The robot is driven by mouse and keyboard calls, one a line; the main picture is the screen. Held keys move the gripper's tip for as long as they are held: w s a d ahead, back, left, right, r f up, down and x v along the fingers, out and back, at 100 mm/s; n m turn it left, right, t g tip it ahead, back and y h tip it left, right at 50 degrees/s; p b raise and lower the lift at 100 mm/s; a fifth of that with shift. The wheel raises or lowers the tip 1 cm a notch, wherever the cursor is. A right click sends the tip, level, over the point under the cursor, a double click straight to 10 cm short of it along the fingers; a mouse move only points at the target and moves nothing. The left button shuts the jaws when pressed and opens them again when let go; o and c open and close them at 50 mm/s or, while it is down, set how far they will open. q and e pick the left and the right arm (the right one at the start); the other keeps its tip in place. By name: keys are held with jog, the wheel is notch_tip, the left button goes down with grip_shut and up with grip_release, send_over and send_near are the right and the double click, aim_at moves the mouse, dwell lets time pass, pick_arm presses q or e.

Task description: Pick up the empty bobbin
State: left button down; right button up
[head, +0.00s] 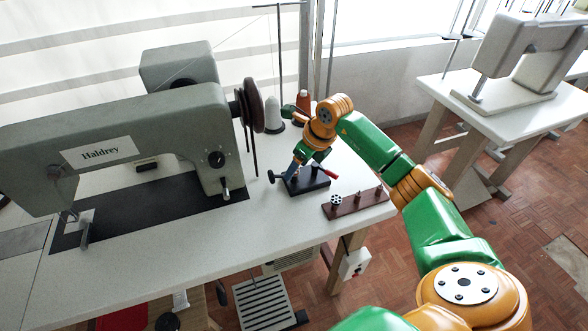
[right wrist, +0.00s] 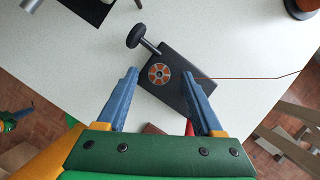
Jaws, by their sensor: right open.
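My right gripper (head: 290,174) is open over the dark winder block (head: 310,184) at the right end of the sewing table. In the right wrist view its blue fingers (right wrist: 159,75) point at the block (right wrist: 172,50). A round bobbin (right wrist: 159,73) with orange-red showing in its face sits on that block, between the fingertips in the picture; I cannot tell whether they are level with it. A metal-looking bobbin (head: 336,200) stands on the left end of the brown peg rack (head: 348,208), in front of the block. My left gripper is not in view.
The grey sewing machine (head: 130,120) fills the left. A black wheel (right wrist: 136,36) sticks out from the block. An orange thread (right wrist: 245,78) runs right. The table's edge is near the rack.

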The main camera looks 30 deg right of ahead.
jog(key=shift+s+r, duration=0.1)
jog(key=shift+s, duration=0.05)
jog(key=c, duration=0.7)
grip_shut()
jog(key=shift+r, duration=0.1)
